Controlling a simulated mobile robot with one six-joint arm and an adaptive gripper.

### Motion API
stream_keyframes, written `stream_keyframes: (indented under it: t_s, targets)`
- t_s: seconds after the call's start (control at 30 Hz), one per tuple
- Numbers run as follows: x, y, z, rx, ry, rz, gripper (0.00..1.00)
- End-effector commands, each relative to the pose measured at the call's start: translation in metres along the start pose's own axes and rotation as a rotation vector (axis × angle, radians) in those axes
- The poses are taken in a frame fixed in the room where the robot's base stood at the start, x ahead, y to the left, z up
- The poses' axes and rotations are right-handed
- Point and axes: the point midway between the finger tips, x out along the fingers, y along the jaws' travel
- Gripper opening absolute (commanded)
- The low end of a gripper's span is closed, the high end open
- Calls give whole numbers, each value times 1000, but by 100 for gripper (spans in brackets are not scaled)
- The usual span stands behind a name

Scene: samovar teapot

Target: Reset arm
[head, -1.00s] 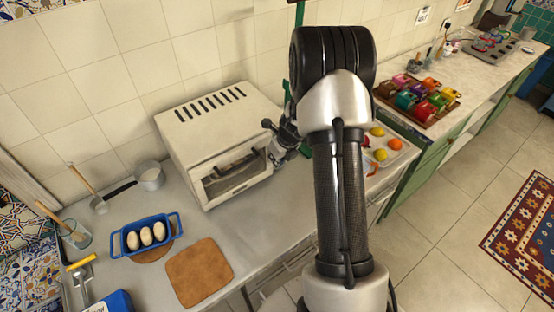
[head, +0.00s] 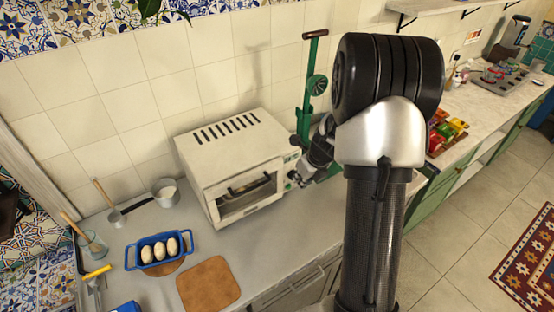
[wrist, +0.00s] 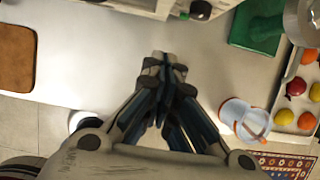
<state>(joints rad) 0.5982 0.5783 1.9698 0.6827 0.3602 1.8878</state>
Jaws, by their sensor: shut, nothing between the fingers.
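My gripper (wrist: 165,60) is shut and empty in the wrist view, its fingertips together above the grey counter. In the head view the gripper (head: 298,178) is beside the right front corner of the white toaster oven (head: 232,150), partly hidden by my own arm. I cannot tell there whether it touches the oven. The oven's front is dark behind its door area, with something indistinct inside.
A green press (head: 307,95) stands right of the oven; its green base (wrist: 258,28) shows in the wrist view. A blue dish (head: 150,262) of pale rolls and a brown board (head: 208,284) lie left. A fruit tray (wrist: 285,118) is right.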

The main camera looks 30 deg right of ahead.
Motion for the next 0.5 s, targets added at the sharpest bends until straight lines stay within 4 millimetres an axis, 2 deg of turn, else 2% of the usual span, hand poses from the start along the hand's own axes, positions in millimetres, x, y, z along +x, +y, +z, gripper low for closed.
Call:
stream_keyframes:
  t_s: [0.17,0.27,0.37,0.5]
  targets:
    - [-1,1,0,-3,0,1,0]
    - [-8,9,5,-69,-7,4,0]
    - [-29,34,15,-265,-22,16,0]
    - [-76,92,21,-735,-50,38,0]
